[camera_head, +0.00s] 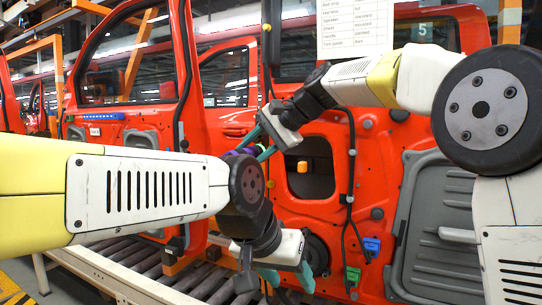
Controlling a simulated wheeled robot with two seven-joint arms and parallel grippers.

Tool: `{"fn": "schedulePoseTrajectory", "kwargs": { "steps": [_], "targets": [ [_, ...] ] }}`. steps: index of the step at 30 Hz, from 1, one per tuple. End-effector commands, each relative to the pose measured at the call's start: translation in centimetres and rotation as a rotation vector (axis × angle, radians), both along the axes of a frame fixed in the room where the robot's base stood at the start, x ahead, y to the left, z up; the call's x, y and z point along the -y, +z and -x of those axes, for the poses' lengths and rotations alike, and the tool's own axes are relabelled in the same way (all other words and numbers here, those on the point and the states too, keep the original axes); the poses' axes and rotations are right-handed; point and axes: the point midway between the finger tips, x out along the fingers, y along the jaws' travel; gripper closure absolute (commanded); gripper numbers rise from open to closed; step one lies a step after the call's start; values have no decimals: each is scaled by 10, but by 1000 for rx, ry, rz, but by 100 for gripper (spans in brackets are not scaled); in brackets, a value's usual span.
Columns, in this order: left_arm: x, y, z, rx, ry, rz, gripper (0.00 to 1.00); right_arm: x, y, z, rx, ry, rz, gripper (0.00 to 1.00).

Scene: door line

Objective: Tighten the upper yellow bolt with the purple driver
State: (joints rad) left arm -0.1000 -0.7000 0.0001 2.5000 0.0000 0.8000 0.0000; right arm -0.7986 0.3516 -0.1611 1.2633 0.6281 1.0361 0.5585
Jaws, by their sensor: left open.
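Two small yellow bolt heads show along the edge of the red door: the upper yellow bolt (267,27) is near the top, and a lower one (270,184) is near mid-height. My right gripper (260,146) is in front of the door edge, between the two bolts in the picture. Its teal fingers are around the purple driver (233,153), which shows only in part. The driver is well below the upper bolt and apart from it. My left gripper (287,278) is low in front of the door, open, its teal fingers apart and nothing seen between them.
The red door panel (384,150) has a grey pocket (440,225), an orange block (302,167), and blue (372,245) and green (352,275) connectors on hanging cables. A roller conveyor (150,275) runs below. A printed sheet (355,28) hangs at the top.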

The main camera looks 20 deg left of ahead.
Motion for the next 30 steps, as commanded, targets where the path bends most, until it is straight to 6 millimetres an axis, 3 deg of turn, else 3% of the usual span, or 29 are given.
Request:
{"fn": "schedulePoseTrajectory", "kwargs": {
  "steps": [18,30],
  "targets": [
    [0,0,0,0,0,0,47,-4,2,47,-1,3,-4,100],
    [0,0,0,0,0,0,47,-5,1,50,-1,4,-3,100]
  ]
}}
